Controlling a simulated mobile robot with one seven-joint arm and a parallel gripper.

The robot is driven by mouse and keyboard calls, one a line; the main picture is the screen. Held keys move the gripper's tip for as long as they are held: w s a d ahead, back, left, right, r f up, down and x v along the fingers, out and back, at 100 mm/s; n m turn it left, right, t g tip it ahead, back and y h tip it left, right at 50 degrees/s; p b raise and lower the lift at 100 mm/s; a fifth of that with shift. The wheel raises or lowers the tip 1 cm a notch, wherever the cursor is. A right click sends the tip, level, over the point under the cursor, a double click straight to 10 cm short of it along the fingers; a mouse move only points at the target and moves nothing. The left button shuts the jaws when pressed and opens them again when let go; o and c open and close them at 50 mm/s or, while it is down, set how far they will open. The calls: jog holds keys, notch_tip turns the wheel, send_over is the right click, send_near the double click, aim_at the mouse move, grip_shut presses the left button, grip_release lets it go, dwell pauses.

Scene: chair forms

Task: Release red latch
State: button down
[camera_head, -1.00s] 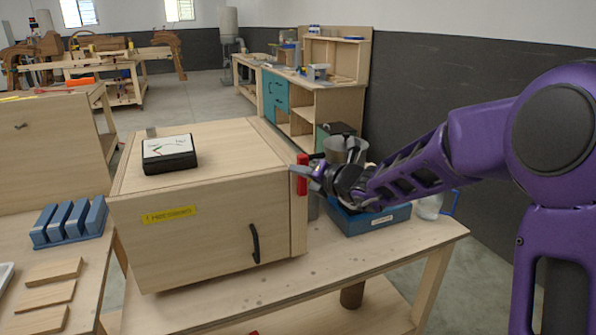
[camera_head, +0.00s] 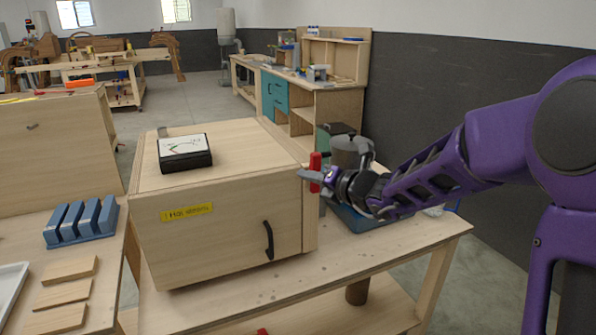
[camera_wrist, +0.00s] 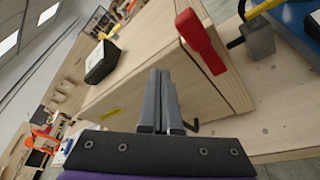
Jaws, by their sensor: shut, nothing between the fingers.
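The red latch (camera_head: 315,160) stands upright at the right front edge of a light wooden box (camera_head: 222,248). My gripper (camera_head: 303,174) is shut and empty, and its fingers cross in front of the latch, hiding part of it. In the wrist view the red latch (camera_wrist: 201,42) lies to the right of my closed fingertips (camera_wrist: 161,74), with a visible gap in the picture. The front of the box has a black handle (camera_head: 268,240) and a yellow label (camera_head: 187,212), and its front panel looks closed.
A black case with a white top (camera_head: 185,153) lies on the box. The workbench (camera_head: 400,250) is clear in front on the right. A blue rack (camera_head: 82,222) and wooden slats stand left.

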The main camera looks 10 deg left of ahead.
jog(key=s+d, duration=0.3)
jog(key=d, duration=0.2)
jog(key=shift+s+d, duration=0.15)
jog(key=shift+s, duration=0.1)
